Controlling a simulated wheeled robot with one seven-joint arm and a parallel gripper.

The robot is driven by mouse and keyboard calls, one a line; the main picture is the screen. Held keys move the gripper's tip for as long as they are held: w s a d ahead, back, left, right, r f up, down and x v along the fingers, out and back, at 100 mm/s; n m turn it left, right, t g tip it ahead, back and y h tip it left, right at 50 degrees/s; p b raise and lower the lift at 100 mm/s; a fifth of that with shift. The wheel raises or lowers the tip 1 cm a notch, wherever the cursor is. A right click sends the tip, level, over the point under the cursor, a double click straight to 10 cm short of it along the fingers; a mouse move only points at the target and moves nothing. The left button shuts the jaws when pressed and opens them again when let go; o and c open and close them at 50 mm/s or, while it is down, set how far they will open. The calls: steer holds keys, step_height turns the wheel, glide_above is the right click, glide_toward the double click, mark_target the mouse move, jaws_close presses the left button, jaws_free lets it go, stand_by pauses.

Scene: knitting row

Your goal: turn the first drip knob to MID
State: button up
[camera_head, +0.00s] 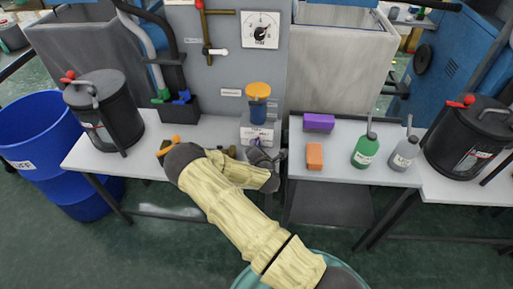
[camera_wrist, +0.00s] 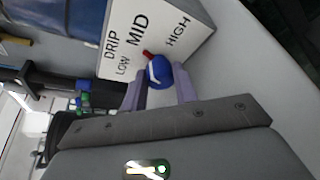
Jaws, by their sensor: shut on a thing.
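The drip knob (camera_wrist: 161,73) is round and blue with a white line on it. It sits on the front of a white box (camera_wrist: 185,22) marked DRIP, LOW, MID and HIGH. A small red mark shows at the knob's edge, on the side facing the word MID. My gripper (camera_wrist: 159,88) is shut on the knob, one finger at each side. In the head view my gripper (camera_head: 262,158) is just in front of the box (camera_head: 256,134), under a blue jar with an orange lid (camera_head: 258,92). The knob is hidden there by my gripper.
To the right on the table are a purple block (camera_head: 319,122), an orange block (camera_head: 314,157), a green bottle (camera_head: 365,150) and a grey bottle (camera_head: 405,153). Dark lidded pots stand at the left (camera_head: 105,112) and right (camera_head: 470,140). A blue bin (camera_head: 40,150) is far left.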

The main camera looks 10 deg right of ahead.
stand_by(0.4)
steer(key=o, duration=1)
steer(key=shift+c, duration=0.2)
steer(key=p+v, duration=0.1)
steer(key=v, duration=1.4)
steer(key=shift+s+r, duration=0.25)
steer(key=shift+r, duration=0.05)
steer(key=shift+s+p, duration=0.85)
steer(key=shift+s, duration=0.1)
